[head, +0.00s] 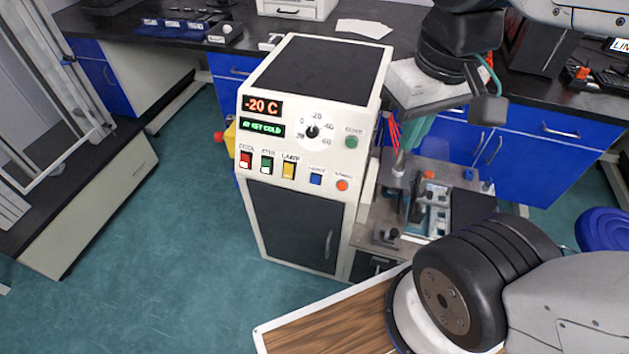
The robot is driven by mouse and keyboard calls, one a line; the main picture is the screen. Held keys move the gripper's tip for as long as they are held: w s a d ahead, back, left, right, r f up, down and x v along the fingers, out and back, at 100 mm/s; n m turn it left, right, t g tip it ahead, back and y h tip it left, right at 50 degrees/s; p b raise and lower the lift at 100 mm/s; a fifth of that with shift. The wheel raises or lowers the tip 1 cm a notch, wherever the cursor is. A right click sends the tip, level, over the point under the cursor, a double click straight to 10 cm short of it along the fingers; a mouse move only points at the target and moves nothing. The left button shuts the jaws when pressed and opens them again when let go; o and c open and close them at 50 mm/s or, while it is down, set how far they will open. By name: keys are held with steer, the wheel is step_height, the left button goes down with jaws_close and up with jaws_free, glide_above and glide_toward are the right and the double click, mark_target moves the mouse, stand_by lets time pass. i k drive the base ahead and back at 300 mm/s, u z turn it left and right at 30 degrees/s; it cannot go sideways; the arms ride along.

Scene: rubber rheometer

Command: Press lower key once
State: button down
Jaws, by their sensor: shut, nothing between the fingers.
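The white cabinet (318,215) stands at the centre with a control panel. Its red display (262,106) reads -20 C; the green display (263,130) is hard to read. Below are a red key (246,160), a green key (267,164), a yellow key (289,169), a blue key (316,179) and an orange button (342,185). No label reading "lower" is legible. A round green button (351,142) sits beside the dial (312,131). My gripper (487,107) is a dark shape at the upper right, shut and empty, apart from the panel; its tips are hard to make out.
A metal bench fixture (402,205) with small coloured knobs stands right of the cabinet. A wooden-topped surface (330,322) is at the front. A dark bench (140,35) with blue drawers runs behind. The green floor (190,225) at left is clear.

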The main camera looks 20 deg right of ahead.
mark_target(314, 180)
steer(key=z, duration=0.75)
steer(key=k, duration=1)
steer(key=u, duration=0.6)
